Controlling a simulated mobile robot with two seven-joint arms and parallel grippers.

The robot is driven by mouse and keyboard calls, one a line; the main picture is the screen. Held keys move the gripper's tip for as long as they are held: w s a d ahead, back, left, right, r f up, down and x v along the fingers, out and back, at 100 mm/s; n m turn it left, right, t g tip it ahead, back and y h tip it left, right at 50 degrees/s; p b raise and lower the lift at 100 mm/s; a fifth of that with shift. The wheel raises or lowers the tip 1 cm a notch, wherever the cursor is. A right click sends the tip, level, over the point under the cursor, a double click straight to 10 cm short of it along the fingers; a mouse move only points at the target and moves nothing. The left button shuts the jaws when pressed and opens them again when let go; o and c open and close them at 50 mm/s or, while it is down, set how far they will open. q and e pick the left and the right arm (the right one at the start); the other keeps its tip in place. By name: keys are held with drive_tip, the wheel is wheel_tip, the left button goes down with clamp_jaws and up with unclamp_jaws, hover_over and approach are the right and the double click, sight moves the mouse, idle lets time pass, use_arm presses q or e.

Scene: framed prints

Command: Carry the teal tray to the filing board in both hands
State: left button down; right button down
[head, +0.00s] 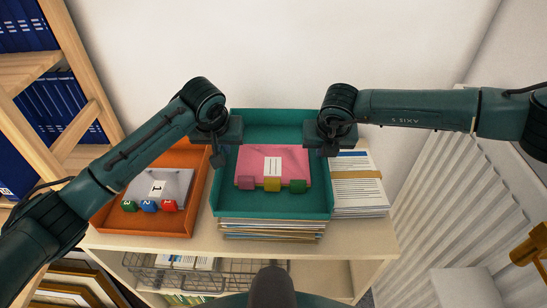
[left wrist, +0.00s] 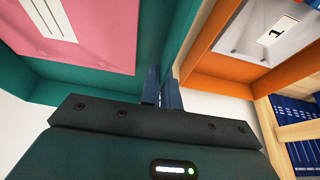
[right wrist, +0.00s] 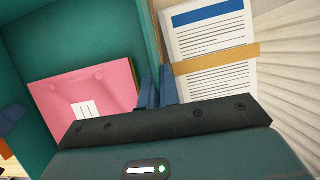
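The teal tray (head: 270,207) sits level on a stack of papers (head: 272,230) on the wooden cabinet top. In it lie a pink folder (head: 260,160) with a white label and small pink, yellow and green blocks. My left gripper (head: 218,155) is shut on the tray's left wall, and its blue fingers (left wrist: 161,90) straddle that wall in the left wrist view. My right gripper (head: 328,147) is shut on the right wall, and its fingers (right wrist: 157,88) pinch the rim in the right wrist view. I see no filing board that I can identify.
An orange tray (head: 150,222) with a grey folder and numbered blocks stands close on the left. A banded paper stack (head: 358,188) stands close on the right.

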use_arm(q)
drive_tip(key=shift+r, duration=0.1)
use_arm(e)
drive_tip(key=shift+r, duration=0.1)
